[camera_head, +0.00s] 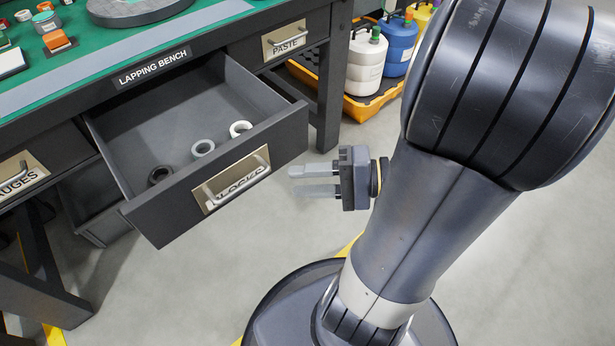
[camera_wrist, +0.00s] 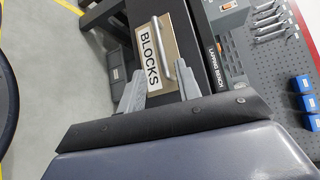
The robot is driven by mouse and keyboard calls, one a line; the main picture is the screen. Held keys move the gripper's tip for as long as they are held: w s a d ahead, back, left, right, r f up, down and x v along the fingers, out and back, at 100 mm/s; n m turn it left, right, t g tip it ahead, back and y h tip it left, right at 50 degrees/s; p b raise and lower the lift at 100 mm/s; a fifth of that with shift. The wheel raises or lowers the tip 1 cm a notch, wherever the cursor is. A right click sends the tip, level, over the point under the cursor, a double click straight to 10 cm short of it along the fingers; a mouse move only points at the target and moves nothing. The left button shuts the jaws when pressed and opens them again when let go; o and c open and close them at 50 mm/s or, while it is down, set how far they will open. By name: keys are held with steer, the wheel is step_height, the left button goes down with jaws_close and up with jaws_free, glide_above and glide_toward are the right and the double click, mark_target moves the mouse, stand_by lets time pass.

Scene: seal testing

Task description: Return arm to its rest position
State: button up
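My gripper (camera_head: 297,181) is in the middle of the head view, just right of the open drawer's front and apart from it. Its two grey fingers point left and are parted, with nothing between them. In the wrist view the gripper (camera_wrist: 158,75) also shows parted fingers, with the BLOCKS label (camera_wrist: 152,55) and drawer handle beyond them. My arm crosses the right half of the head view and hides the floor behind it.
The BLOCKS drawer (camera_head: 145,215) is pulled out of the lapping bench (camera_head: 195,28). It holds a dark ring (camera_head: 160,174), a grey ring (camera_head: 203,148) and a white ring (camera_head: 240,128). Jugs stand in a yellow tray (camera_head: 357,109).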

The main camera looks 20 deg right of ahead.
mark_target(246, 183)
stand_by(0.3)
steer(key=shift+b+x, duration=1.15)
steer(key=shift+x, duration=4.2)
